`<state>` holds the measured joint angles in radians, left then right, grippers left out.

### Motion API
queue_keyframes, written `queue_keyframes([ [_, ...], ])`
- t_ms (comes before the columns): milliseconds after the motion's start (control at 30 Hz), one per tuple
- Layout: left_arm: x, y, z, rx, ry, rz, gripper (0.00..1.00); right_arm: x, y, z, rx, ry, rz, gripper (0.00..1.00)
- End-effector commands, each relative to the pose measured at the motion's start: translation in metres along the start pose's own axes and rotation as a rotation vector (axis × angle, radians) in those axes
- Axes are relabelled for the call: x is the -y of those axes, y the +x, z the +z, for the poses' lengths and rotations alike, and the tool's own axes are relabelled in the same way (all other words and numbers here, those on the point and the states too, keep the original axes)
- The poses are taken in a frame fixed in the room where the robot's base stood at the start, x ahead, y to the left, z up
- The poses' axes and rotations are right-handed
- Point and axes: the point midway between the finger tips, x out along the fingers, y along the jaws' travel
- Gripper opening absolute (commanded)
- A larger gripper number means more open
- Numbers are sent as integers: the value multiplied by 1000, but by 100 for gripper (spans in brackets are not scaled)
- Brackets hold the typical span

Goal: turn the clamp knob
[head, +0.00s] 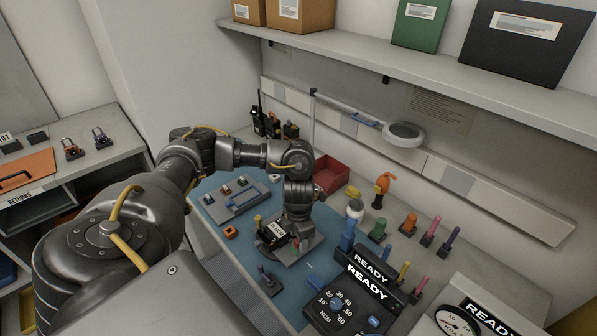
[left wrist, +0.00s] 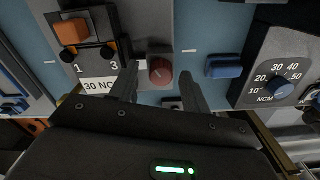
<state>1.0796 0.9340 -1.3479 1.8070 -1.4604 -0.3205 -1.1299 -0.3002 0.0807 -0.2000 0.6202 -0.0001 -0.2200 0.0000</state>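The red clamp knob (left wrist: 161,70) is round with a ridge across it and sits on a grey fixture plate (left wrist: 160,25) in the left wrist view. My left gripper (left wrist: 158,84) is open, one finger on each side of the knob in the picture, with a gap on both sides. I cannot tell whether the fingertips are down to the knob's height. In the head view my left gripper (head: 297,236) points down at the fixture plate (head: 291,254) on the blue mat, and the knob is hidden there. My right gripper is not in view.
A black block with a white label (head: 273,231) sits left of the gripper. A dial box marked NCM (head: 350,305) stands front right. A magnifier lamp (head: 403,134) overhangs the bench.

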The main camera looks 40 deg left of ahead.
Motion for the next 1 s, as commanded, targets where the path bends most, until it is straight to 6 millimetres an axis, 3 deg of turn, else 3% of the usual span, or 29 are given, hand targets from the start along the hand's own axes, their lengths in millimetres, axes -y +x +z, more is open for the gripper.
queue_keyframes([
  [267, 0, -9, 1, 2, 2, 0, 48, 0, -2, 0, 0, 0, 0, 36],
  [700, -1, -83, 1, 4, 1, 2, 48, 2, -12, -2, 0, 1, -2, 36],
  [1000, -1, -107, 0, 1, 0, 0, 48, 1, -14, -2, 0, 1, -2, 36],
])
